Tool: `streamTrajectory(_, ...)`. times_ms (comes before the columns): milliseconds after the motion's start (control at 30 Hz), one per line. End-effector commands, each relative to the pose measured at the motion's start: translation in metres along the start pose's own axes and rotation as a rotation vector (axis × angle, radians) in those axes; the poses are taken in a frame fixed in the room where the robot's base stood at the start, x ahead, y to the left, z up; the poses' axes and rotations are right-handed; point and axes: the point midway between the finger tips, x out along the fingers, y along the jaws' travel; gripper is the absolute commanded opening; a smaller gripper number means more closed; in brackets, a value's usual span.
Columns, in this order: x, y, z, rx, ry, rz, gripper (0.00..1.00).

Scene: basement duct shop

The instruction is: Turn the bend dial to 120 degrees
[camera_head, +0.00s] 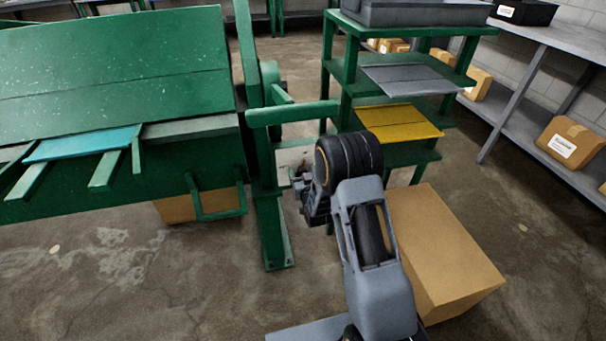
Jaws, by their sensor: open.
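The green bending machine (115,65) stands at the left, with a large sloped green plate and a blue sheet (82,143) lying along its front edge. I cannot make out the bend dial or its degree marks. A small pale panel (291,157) shows at the machine's right end, partly hidden by my arm; I cannot tell whether it belongs to the dial. My gripper (303,186) is open beside the machine's right end post, in front of this panel. Its fingertips are small and partly hidden by my wrist, and I see nothing held in it.
A green shelf rack (348,75) holds a grey sheet (408,79) and a yellow sheet (400,123) behind my arm. A large cardboard box (440,250) stands on the floor right of my arm. A grey shelf (530,125) lines the right wall. Floor at front left is clear.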

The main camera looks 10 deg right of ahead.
Motion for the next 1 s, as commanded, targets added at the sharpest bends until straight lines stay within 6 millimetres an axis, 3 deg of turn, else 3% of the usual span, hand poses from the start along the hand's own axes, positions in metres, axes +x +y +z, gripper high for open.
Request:
streamTrajectory(200, 0.0, -0.0002, -0.0001, 0.0, 0.0, 0.0, 0.75)
streamTrajectory(667, -0.0002, -0.0002, -0.0001, 0.0, 0.001, 0.0, 0.31)
streamTrajectory(1000, 0.0, 0.0001, 0.0015, 0.059, 0.003, -0.001, 0.3)
